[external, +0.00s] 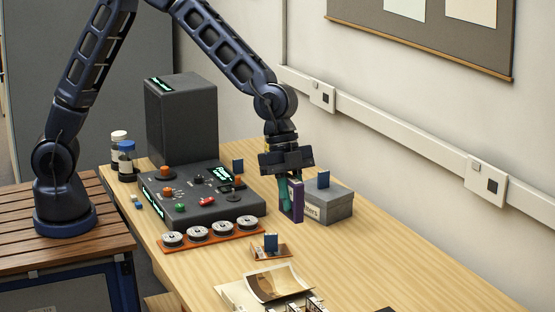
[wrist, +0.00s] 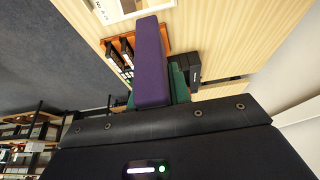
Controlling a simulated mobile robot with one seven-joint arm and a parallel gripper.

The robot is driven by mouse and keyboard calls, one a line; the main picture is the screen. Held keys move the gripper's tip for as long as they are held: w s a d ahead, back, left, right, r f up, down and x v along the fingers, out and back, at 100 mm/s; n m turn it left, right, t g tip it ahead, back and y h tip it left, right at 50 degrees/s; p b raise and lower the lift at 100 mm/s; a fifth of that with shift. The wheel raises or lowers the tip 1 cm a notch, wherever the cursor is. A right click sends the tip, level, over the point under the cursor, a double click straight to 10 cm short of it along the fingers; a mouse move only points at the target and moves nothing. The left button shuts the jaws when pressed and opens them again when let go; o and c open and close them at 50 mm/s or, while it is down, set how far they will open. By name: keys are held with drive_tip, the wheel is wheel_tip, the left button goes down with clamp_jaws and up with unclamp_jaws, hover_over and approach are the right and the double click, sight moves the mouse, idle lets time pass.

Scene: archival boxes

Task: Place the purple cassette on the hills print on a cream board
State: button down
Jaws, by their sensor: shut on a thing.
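The purple cassette (external: 297,202) hangs upright below my gripper (external: 287,182), above the table and in front of the grey labelled box. My gripper's teal fingers are shut on it. In the wrist view the cassette (wrist: 150,60) stretches away from the gripper (wrist: 156,97), with teal finger parts showing beside it. A curled brownish print (external: 277,281) lies on a cream board (external: 232,293) at the table's front; its picture is too small to identify as hills. A pale board with a picture (wrist: 118,9) shows partly at the top of the wrist view.
The grey box (external: 338,205) carries a small blue piece (external: 323,179). A dark console (external: 190,199) and a row of reels (external: 210,235) stand left. The table's right side is mostly clear.

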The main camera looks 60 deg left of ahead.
hover_over(273, 300)
drive_tip(key=a, duration=0.2)
wheel_tip(273, 300, down, 20)
drive_tip(key=shift+a+f, duration=0.15)
drive_tip(key=shift+f, duration=0.05)
idle(0.3)
drive_tip(key=shift+f, duration=0.15)
drive_tip(key=c, duration=1.3)
unclamp_jaws()
